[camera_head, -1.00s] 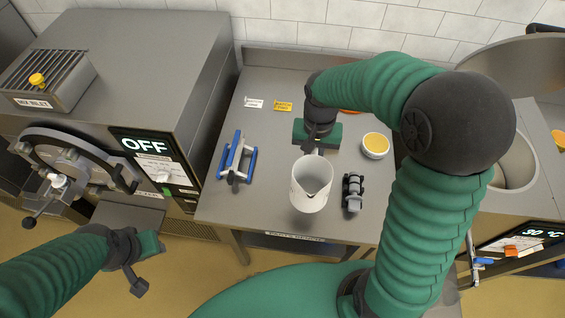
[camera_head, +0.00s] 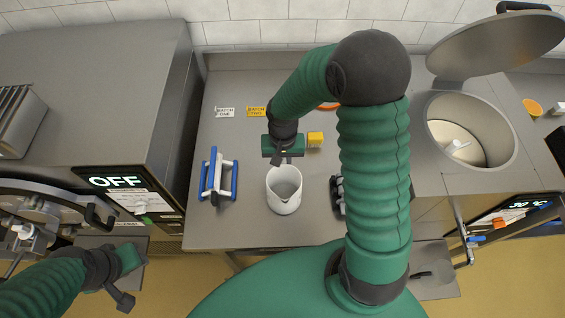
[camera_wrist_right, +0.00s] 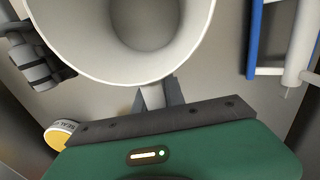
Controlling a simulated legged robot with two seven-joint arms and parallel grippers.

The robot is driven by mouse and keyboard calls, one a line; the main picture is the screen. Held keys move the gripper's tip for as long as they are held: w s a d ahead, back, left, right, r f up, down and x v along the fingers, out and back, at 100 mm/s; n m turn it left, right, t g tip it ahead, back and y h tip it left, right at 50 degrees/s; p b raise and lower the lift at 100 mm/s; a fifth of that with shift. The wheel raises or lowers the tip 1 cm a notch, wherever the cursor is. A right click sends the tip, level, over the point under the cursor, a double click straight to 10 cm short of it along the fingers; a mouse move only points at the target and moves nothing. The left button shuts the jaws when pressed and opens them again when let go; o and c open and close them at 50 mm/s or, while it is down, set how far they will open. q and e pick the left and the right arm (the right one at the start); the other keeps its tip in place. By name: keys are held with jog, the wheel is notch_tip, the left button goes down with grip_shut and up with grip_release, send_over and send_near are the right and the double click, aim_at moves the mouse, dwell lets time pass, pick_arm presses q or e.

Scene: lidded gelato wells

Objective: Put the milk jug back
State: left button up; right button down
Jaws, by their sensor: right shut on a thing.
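The white milk jug (camera_head: 284,193) is upright over the front of the steel table (camera_head: 250,232), between a blue-and-white tool and a dark tool. I cannot tell whether its base touches the table. My right gripper (camera_head: 283,160) is behind the jug and shut on its handle. In the right wrist view the jug (camera_wrist_right: 150,60) fills the top, its handle (camera_wrist_right: 153,97) between my fingers. Its visible inside looks empty. My left gripper (camera_head: 128,275) is at the lower left, away from the jug. Its fingers are not clear enough to judge.
The blue-and-white tool (camera_head: 218,178) is left of the jug; the dark tool (camera_head: 337,195) is right, partly behind my arm. A small yellow thing (camera_head: 315,139) is beside my right gripper. Two labels (camera_head: 240,112) lie behind. An open well (camera_head: 458,142) with raised lid (camera_head: 497,45) is right.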

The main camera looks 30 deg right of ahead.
jog(key=shift+s+d, duration=0.1)
jog(key=shift+s, duration=0.05)
jog(key=c, duration=1.8)
grip_release()
jog(key=shift+s+d, duration=0.1)
jog(key=shift+s, duration=0.05)
jog(key=shift+c, duration=0.2)
jog(key=o, duration=0.5)
jog(key=shift+d+f, duration=0.1)
jog(key=shift+c, duration=0.2)
jog(key=shift+w, duration=0.2)
jog(key=shift+a+r, duration=0.2)
jog(key=shift+r, duration=0.1)
notch_tip(320, 180, up, 12)
jog(key=shift+s+f, duration=0.1)
